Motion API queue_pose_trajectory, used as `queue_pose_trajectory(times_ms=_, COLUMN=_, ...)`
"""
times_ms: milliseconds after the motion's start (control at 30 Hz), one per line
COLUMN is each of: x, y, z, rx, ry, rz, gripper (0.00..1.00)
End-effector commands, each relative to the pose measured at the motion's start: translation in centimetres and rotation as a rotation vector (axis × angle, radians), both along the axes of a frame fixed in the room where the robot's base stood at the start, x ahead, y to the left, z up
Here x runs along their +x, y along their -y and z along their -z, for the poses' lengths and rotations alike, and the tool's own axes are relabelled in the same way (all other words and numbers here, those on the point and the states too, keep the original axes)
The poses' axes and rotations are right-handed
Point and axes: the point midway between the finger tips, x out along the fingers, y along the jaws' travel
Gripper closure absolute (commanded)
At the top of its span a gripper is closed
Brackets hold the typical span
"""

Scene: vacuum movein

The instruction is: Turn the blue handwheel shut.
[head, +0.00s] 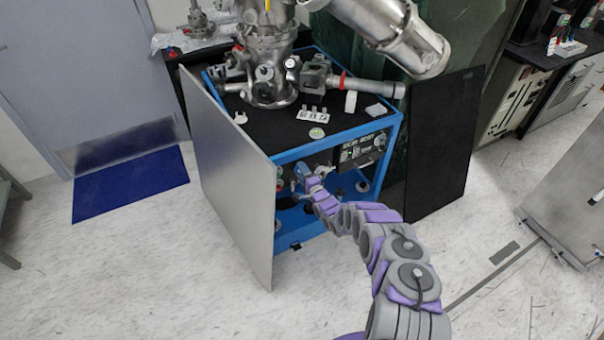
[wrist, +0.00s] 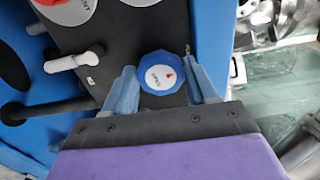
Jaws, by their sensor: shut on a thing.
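The blue handwheel (wrist: 148,88) shows in the wrist view, with a white centre disc, small dark lettering and a red mark. My gripper (wrist: 163,80) has one blue-grey finger on each side of the wheel and is shut on it. In the head view my purple and grey arm reaches to the front of the blue-framed cart (head: 345,141), and my gripper (head: 304,178) is at its panel under the top. The handwheel cannot be made out there, hidden by the gripper or too small.
In the wrist view a white lever valve (wrist: 75,60) and a dark rod (wrist: 45,108) sit left of the wheel. In the head view a grey panel (head: 225,180) stands close left of my gripper, and a black panel (head: 440,145) stands right. The front floor is mostly clear.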

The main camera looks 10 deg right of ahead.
Motion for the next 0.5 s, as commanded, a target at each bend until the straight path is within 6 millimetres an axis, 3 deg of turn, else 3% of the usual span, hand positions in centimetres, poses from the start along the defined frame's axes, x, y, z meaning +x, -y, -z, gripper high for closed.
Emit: queue_pose_trajectory(times_ms=500, x=-0.20, y=0.17, z=0.50, rx=0.129, ry=-0.054, rz=0.005, gripper=0.74)
